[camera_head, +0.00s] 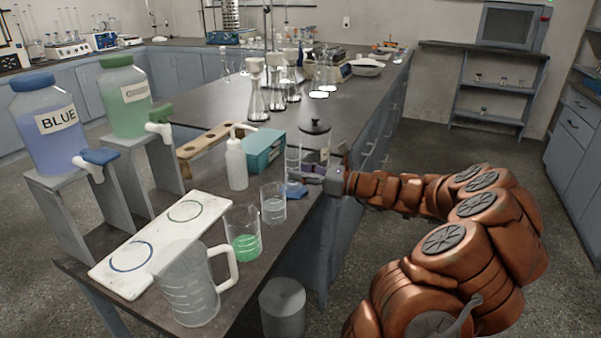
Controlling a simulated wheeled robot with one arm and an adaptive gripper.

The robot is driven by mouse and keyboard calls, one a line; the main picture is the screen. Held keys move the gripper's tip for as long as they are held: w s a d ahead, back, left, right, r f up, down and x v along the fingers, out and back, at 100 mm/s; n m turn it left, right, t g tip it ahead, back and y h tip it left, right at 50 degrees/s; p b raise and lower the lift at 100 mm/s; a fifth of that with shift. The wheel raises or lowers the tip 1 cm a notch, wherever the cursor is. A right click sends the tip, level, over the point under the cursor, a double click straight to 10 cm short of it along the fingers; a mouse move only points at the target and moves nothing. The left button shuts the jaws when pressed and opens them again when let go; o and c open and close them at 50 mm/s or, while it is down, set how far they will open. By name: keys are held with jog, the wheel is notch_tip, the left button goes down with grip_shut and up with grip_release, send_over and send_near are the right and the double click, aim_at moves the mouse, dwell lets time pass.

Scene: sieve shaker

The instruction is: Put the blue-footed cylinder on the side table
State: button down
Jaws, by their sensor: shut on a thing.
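The blue-footed cylinder (293,160) is a clear, upright measuring cylinder with a blue foot (295,190). It is at the right edge of the dark bench (262,215). My gripper (306,175) reaches in from the right and is shut on the cylinder, low on its body. The small size hides the exact finger contact, and I cannot tell whether the foot touches the bench. No surface is clearly marked as the side table; a blue-grey counter (590,103) stands at the far right.
A clear beaker (273,204), a beaker of green liquid (243,240) and a handled jug (186,290) stand nearby. A teal box (264,148), white bottle (236,165) and dark-lidded jar (315,140) are close behind. Open floor (425,145) lies right of the bench.

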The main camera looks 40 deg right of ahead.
jog(key=c, duration=0.7)
grip_release()
jog(key=shift+f, duration=0.1)
jog(key=shift+s+d+r, duration=0.15)
jog(key=shift+s+r, duration=0.05)
jog(key=shift+s, duration=0.05)
jog(key=v, duration=1.1)
jog(key=shift+s+d+f+p, duration=0.1)
jog(key=shift+s+p, duration=0.1)
jog(key=shift+p, duration=0.2)
